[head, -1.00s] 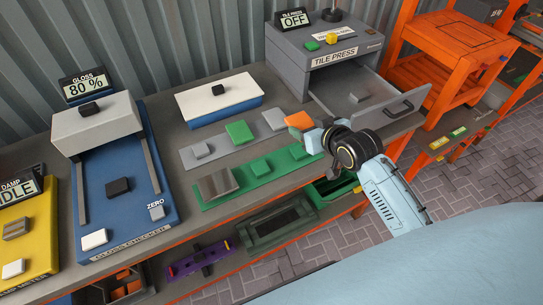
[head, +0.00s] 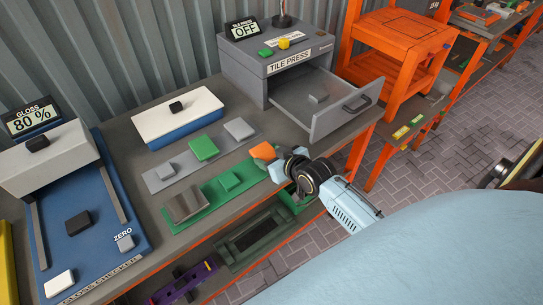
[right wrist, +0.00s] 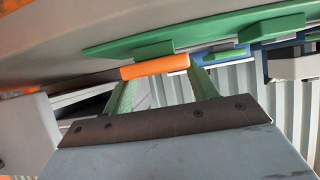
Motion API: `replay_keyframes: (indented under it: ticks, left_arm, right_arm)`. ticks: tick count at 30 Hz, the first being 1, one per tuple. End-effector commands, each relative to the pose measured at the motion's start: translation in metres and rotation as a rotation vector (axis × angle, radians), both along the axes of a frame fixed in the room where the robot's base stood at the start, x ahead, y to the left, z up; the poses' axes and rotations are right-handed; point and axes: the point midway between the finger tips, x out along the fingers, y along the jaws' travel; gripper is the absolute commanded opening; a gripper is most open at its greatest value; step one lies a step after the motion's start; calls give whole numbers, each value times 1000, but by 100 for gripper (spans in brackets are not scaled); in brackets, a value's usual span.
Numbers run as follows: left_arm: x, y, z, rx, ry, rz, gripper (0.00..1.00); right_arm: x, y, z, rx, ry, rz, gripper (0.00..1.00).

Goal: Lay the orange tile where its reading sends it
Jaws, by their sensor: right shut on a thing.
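My right gripper (head: 275,166) is shut on the orange tile (head: 263,151) and holds it at the right part of the green strip (head: 203,205). In the right wrist view the orange tile (right wrist: 155,67) sits between the fingertips, close to a green block (right wrist: 153,48) on the strip; I cannot tell whether they touch. The gloss display (head: 32,116) reads 80 %. My left gripper is out of view.
The grey strip (head: 150,182) behind bears a green tile (head: 204,148) and grey blocks. The blue gloss checker (head: 95,225) stands left. An orange stand (head: 390,45) is behind right.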

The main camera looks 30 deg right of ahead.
Motion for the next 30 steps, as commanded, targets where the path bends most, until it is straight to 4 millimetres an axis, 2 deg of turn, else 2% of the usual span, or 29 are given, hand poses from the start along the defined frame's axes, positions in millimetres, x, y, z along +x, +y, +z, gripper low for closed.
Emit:
replay_keyframes:
  ticks: [1, 2, 6, 17, 23, 30]
  left_arm:
    - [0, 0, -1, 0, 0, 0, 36]
    - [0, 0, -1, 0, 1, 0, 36]
    - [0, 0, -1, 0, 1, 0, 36]
    - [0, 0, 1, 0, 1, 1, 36]
    - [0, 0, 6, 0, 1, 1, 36]
    - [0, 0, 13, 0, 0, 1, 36]
  right_arm:
    - [0, 0, -2, 0, 0, 0, 31]
    - [0, 0, -2, 0, 0, 0, 61]
    - [0, 0, -2, 0, 1, 0, 79]
    - [0, 0, 3, 0, 1, 0, 80]
    - [-26, -2, 15, -1, 2, 0, 80]
    - [-71, -5, 40, -2, 3, 1, 80]
